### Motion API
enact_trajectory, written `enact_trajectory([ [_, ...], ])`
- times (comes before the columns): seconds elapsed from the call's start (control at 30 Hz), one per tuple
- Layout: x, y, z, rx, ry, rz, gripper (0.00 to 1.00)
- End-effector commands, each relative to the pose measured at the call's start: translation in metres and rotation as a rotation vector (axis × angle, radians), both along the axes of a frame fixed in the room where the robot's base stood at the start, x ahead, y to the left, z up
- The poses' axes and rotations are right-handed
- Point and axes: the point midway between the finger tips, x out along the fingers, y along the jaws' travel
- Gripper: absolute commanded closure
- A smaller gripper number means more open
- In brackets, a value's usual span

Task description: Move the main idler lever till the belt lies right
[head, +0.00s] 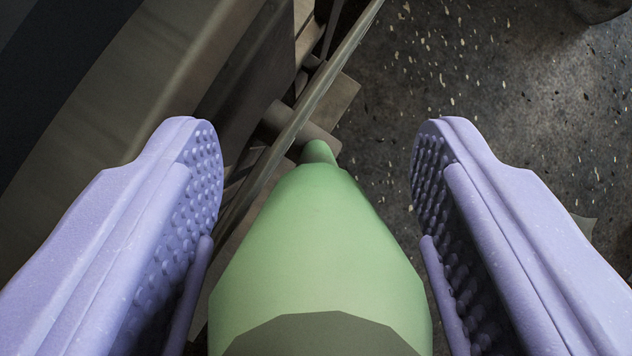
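A green tapered handle (318,235), which looks like the idler lever's grip, stands between the fingers of my gripper (316,145) in the head view. Its dark faceted end faces the camera, and its narrow tip points away toward a brownish round peg (318,135). My gripper is open, with one lilac studded finger on each side of the handle. I see no clear grip on it; whether its lower sides touch the fingers I cannot tell. A thin strip (325,80) runs diagonally behind the handle; it may be the belt seen edge-on. The rest of the lever is hidden.
A large brownish machine body (140,100) fills the left side, close to my left finger. A flat brown block (340,100) sits beyond the handle tip. Dark speckled floor (480,80) lies at the right, mostly clear, with a dark object (600,8) at the top right corner.

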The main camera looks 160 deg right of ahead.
Motion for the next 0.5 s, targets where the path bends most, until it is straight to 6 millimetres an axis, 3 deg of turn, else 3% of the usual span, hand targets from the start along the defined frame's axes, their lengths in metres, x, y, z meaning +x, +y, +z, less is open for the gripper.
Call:
enact_trajectory([
  [0.17,-0.003,0.0,0.006,0.0,-0.001,0.0,0.41],
  [0.5,-0.034,0.005,0.057,0.001,-0.002,0.001,0.41],
])
